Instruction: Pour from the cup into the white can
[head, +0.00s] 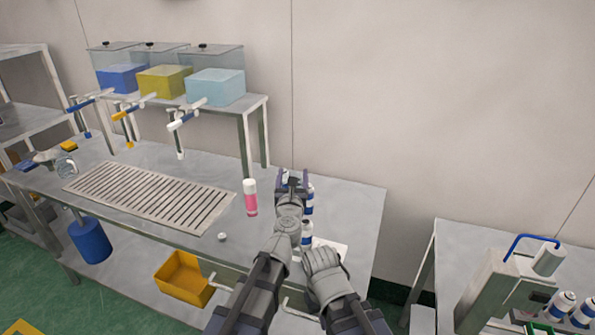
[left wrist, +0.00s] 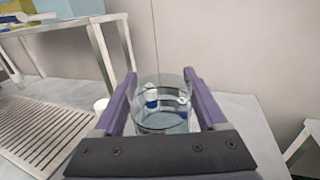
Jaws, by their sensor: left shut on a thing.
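My left gripper (head: 291,180) is raised over the right part of the steel table. In the left wrist view its purple fingers (left wrist: 160,100) are shut on a clear glass cup (left wrist: 160,122) with some liquid low inside. The cup looks roughly upright; my gripper mostly hides it in the head view. White cans with blue bands stand behind and below the left gripper, one at the back (head: 309,198) and one nearer (head: 307,236). Two show through the glass. I cannot tell which is the task's can. My right gripper (head: 318,258) is low beside the nearer can; its fingertips are hidden.
A pink can with a white top (head: 250,198) stands left of my left gripper. A small white cap (head: 222,237) lies near the front edge. A slotted drain grate (head: 150,198) covers the table's left part. Dispensers with blue, yellow and light-blue tanks (head: 215,88) stand behind.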

